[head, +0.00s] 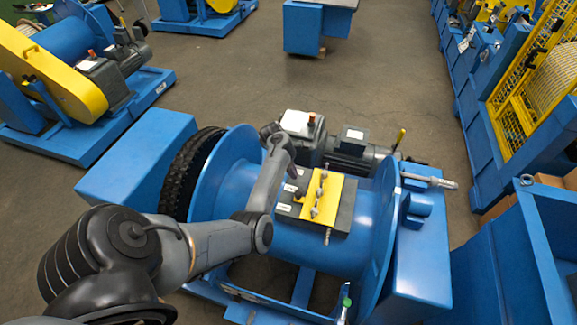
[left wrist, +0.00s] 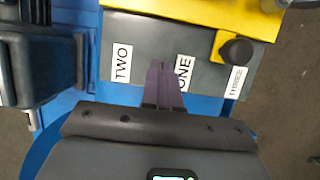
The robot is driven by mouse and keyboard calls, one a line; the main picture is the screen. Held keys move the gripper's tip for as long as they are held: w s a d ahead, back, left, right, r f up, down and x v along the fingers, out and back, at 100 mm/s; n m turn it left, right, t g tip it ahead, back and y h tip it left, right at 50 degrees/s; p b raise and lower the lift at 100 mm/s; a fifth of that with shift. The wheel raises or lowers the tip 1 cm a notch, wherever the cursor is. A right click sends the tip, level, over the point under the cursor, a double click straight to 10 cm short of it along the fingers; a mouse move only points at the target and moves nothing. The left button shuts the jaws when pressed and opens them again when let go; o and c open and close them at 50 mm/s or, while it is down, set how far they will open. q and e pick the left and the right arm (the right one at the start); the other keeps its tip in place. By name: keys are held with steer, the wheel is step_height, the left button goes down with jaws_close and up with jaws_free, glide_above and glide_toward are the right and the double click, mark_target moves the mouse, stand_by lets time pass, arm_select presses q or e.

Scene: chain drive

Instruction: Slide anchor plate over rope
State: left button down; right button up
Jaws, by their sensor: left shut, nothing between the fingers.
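A yellow plate (head: 327,197) with a row of rounded metal fittings lies on a dark grey plate (head: 345,212) on top of the blue drum (head: 285,238). In the left wrist view the grey plate (left wrist: 150,45) carries labels TWO, ONE and THREE, and a black knob (left wrist: 237,50) sits on a yellow block. My left gripper (head: 297,190) is over the left side of the grey plate. Its fingers (left wrist: 160,68) are shut and empty, between TWO and ONE; I cannot tell whether they touch. I cannot make out a rope at the plate for certain. My right gripper is not in view.
A grey motor (head: 352,145) stands behind the drum. A metal rod fitting (head: 430,180) sticks out at the right flange (head: 383,225). A black toothed ring (head: 180,170) is at the left flange. Blue machines with yellow guards (head: 530,85) stand right.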

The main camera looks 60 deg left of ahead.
arm_select(q)
steer(key=shift+x, duration=1)
steer(key=shift+w+d+r, duration=0.2)
steer(key=shift+w+d, duration=0.6)
steer(key=shift+w, duration=0.05)
steer(key=shift+w+d, duration=0.55)
steer(key=shift+w, duration=0.05)
steer(key=shift+r, duration=0.1)
